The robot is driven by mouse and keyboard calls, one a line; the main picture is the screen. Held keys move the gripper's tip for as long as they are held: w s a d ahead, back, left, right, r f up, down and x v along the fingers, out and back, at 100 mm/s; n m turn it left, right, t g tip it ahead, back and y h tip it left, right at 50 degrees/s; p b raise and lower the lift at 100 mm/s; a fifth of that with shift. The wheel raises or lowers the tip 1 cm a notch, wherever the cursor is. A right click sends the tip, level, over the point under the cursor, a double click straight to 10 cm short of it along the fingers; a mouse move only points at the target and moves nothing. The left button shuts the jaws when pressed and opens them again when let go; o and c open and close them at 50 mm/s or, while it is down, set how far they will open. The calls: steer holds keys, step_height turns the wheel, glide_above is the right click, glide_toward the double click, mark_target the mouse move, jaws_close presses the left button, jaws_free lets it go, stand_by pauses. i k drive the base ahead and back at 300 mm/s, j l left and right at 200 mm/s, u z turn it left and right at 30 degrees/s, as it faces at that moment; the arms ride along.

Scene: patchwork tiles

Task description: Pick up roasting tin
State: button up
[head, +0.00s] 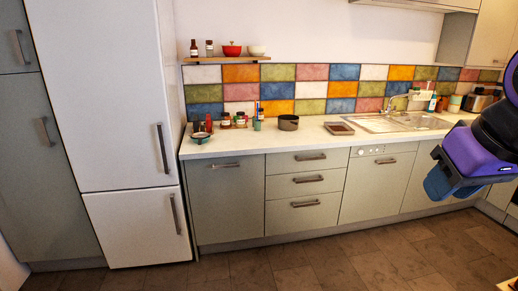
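A small, shallow rectangular tray with a reddish-brown inside, which looks like the roasting tin (339,129), lies flat on the white counter in the head view, left of the sink. Nothing covers it. My gripper (440,188) is at the right edge of the view, in front of the lower cabinets and well apart from the tin. It is purple and dark blue, and its fingers are seen too much from the side to tell their opening. I see nothing held in it.
A dark pot (288,122) stands left of the tin, and the sink (395,122) is to its right. Jars and bottles crowd the counter's left end. A wall shelf (228,59) holds bottles and bowls. A white fridge (115,130) stands left. The floor (330,260) before the cabinets is clear.

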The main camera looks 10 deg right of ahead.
mark_target(336, 128)
steer(key=i+j, duration=0.1)
steer(key=i, duration=0.5)
steer(key=i+j, duration=0.1)
steer(key=i, duration=0.5)
steer(key=i+z, duration=0.1)
steer(key=i, duration=0.5)
steer(key=i+l, duration=0.25)
steer(key=i, duration=0.15)
steer(key=i+l, duration=0.25)
steer(key=i, duration=0.15)
steer(key=i+l, duration=0.5)
steer(key=l, duration=0.15)
steer(key=i+l, duration=0.25)
steer(key=l, duration=0.2)
steer(key=i+l, duration=0.25)
steer(key=l, duration=0.15)
steer(key=i+l+z, duration=0.1)
steer(key=i+l, duration=0.15)
steer(key=l, duration=0.15)
